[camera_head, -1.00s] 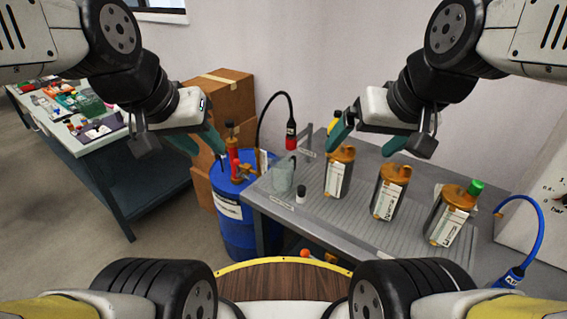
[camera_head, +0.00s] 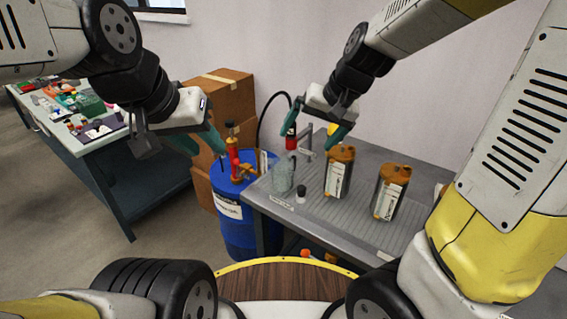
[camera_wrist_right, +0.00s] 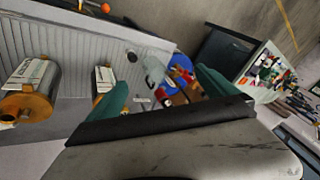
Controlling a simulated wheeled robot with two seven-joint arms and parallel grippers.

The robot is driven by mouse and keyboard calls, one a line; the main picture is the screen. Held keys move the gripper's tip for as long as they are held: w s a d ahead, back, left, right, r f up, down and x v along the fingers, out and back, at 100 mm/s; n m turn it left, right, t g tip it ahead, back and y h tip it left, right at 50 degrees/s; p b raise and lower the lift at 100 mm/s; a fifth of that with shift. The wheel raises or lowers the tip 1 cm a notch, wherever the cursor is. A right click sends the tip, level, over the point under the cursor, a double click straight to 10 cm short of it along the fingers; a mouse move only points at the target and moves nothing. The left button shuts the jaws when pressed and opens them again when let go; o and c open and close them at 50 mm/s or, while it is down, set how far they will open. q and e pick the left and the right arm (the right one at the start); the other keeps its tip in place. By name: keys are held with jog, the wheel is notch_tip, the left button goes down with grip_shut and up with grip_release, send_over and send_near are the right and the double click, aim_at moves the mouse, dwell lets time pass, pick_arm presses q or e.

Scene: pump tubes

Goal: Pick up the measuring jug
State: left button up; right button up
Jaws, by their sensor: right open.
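The measuring jug (camera_head: 283,178) is a translucent grey jug standing at the left end of the grey bench (camera_head: 262,197). In the right wrist view the jug (camera_wrist_right: 155,73) shows beyond the space between the fingers. My right gripper (camera_head: 315,140) is open and empty, above and a little to the right of the jug, apart from it. Its teal fingers also show in the right wrist view (camera_wrist_right: 163,92). My left gripper (camera_head: 207,142) hangs above the blue drum, left of the jug; it looks empty, but its finger gap is hard to judge.
Orange-topped canisters (camera_head: 338,172) (camera_head: 389,192) stand to the right. The blue drum (camera_head: 236,220) with a red pump (camera_head: 234,160) is left of the bench. A black hose with a red end (camera_head: 291,140) hangs behind.

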aim_at(283, 173)
jog(key=w+a+f+h, duration=0.1)
jog(key=w+a+f, duration=0.1)
jog(key=w+f, duration=0.3)
jog(key=w+a+f+h, duration=0.2)
jog(key=w+f, duration=0.4)
jog(key=f, duration=0.6)
jog(key=w+a+f+h, duration=0.1)
jog(key=w+a+f, duration=0.1)
jog(key=w+f, duration=0.3)
jog(key=shift+w+a+f+t, duration=0.15)
jog(key=shift+f, duration=0.75)
jog(key=shift+w+a+f+t, duration=0.1)
jog(key=shift+w+f+t, duration=0.05)
jog(key=shift+f, duration=0.75)
jog(key=c, duration=1.6)
jog(key=shift+r, duration=0.2)
